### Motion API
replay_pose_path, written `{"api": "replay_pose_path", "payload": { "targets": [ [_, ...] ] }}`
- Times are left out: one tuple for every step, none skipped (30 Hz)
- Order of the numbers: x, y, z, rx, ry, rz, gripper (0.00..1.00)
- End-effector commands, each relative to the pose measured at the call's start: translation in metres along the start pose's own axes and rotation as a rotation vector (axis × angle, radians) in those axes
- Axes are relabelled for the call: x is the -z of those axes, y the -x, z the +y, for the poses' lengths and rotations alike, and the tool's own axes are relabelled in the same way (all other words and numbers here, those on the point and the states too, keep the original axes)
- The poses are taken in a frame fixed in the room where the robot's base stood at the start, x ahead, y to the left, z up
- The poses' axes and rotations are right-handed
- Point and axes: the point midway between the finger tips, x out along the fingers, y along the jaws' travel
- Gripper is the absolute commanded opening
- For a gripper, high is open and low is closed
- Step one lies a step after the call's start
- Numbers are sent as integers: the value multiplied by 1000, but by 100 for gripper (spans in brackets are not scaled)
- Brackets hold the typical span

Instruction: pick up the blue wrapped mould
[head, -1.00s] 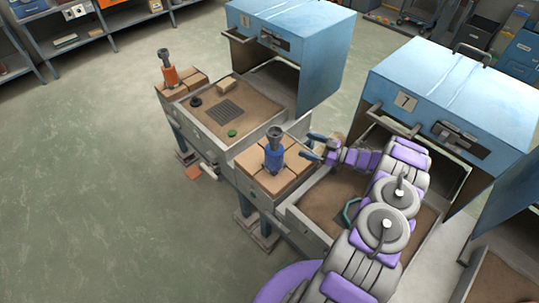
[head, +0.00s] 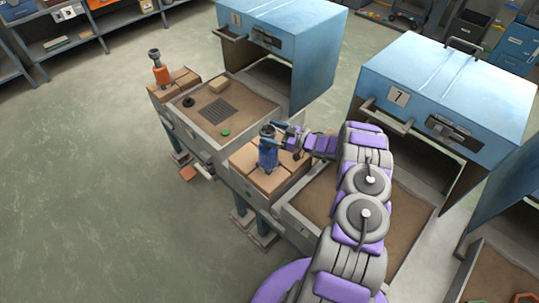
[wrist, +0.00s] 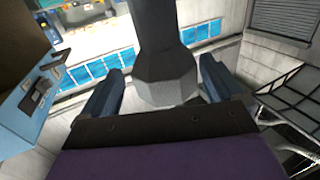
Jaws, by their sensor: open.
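The blue wrapped mould (head: 268,158) stands upright on a block of tan bricks (head: 262,181), with a dark grey cup at its top. My gripper (head: 269,136) is at the upper part of the mould, reaching in from the right. In the wrist view, a grey neck and flared part of the mould (wrist: 166,76) stand between the two open blue fingers of my gripper (wrist: 160,88). A gap shows on each side, so the fingers look apart from it. The mould's blue wrap is hidden in the wrist view.
An orange wrapped mould (head: 161,72) stands on bricks at the far left. A sand tray (head: 203,133) holds a grate, a tan block and small round pieces. Blue box furnaces (head: 447,85) stand behind. Open floor lies at left.

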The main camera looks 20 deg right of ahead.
Motion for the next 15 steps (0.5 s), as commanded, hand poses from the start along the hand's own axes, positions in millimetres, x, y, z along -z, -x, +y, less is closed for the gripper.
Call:
{"api": "replay_pose_path", "payload": {
  "targets": [
    [0, -10, -2, 5, 1, -1, 95],
    [0, -15, -2, 6, 2, -2, 95],
    [0, -21, -3, 5, 2, -2, 95],
    [0, -25, -3, 5, 2, -3, 95],
    [0, -28, -3, 4, 2, -3, 95],
    [0, -30, -2, 3, 2, -3, 95],
    [0, -31, -2, 2, 2, -3, 95],
    [1, -31, -2, 1, 1, -2, 95],
    [0, -30, -1, 1, 1, -2, 95],
    [0, -30, -1, 0, 1, -1, 95],
    [0, -29, 0, 0, 0, -1, 95],
    [0, -28, 0, 1, 0, 0, 95],
    [0, -28, 0, 1, -1, 0, 94],
    [0, -28, 1, 1, -1, 0, 91],
    [0, -28, 1, 1, -1, 0, 87]
  ]
}}
